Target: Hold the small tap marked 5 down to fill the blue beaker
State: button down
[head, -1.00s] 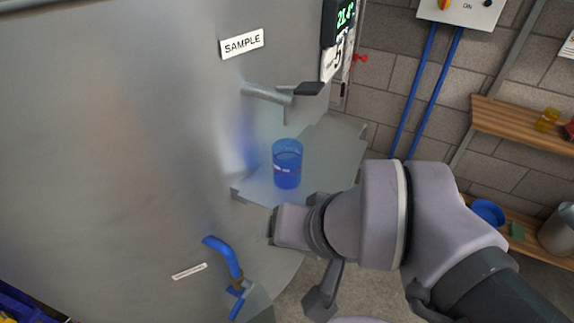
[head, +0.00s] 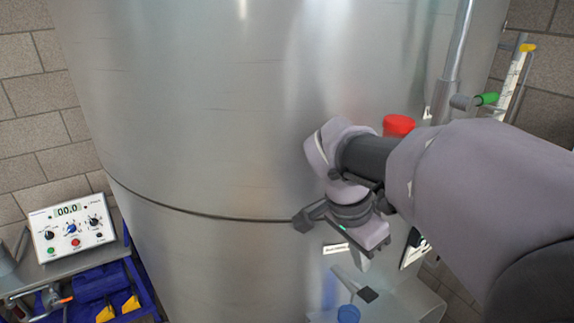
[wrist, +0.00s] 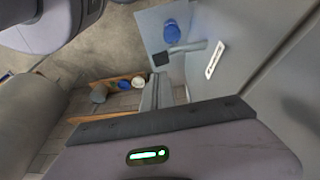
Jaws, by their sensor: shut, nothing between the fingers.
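The blue beaker (head: 348,314) stands below the sample tap, cut by the bottom edge of the head view. It also shows in the wrist view (wrist: 171,31); its fill level cannot be made out. The small tap (head: 345,279) comes out of the steel tank and has a black lever (head: 369,294). In the wrist view the lever (wrist: 160,58) sits close to the beaker. My gripper (head: 362,264) is shut and empty, pointing down just above the tap in the head view, with a gap to the lever. The number 5 plate is mostly hidden behind my arm.
The large tank (head: 220,130) fills the middle. A red object (head: 398,125) and a green-handled valve (head: 488,98) are at upper right. In the wrist view, wooden shelves hold small containers.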

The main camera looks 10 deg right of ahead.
aim_at(370, 299)
jog(key=shift+w+a, duration=0.1)
jog(key=shift+w, duration=0.05)
jog(key=b+x, duration=0.1)
jog(key=x, duration=0.9)
jog(key=shift+r, duration=0.1)
jog(key=f+t+b, duration=0.1)
jog(key=b, duration=0.3)
jog(key=shift+f, duration=0.3)
jog(key=b, duration=0.2)
jog(key=shift+s+d+f+t+y+b, duration=0.25)
jog(key=shift+s+f+t+y+b, duration=0.05)
jog(key=shift+s+t, duration=0.1)
jog(key=t+b, duration=0.1)
jog(key=b, duration=0.1)
jog(key=s+b, duration=0.1)
jog(key=b, duration=0.2)
jog(key=shift+d+f+m+t+y, duration=0.1)
jog(key=shift+f+m+t+y, duration=0.2)
jog(key=shift+m+t, duration=0.1)
jog(key=shift+w+r+p, duration=0.1)
jog(key=shift+r+p, duration=0.35)
jog(key=shift+p, duration=0.05)
dwell(4.0)
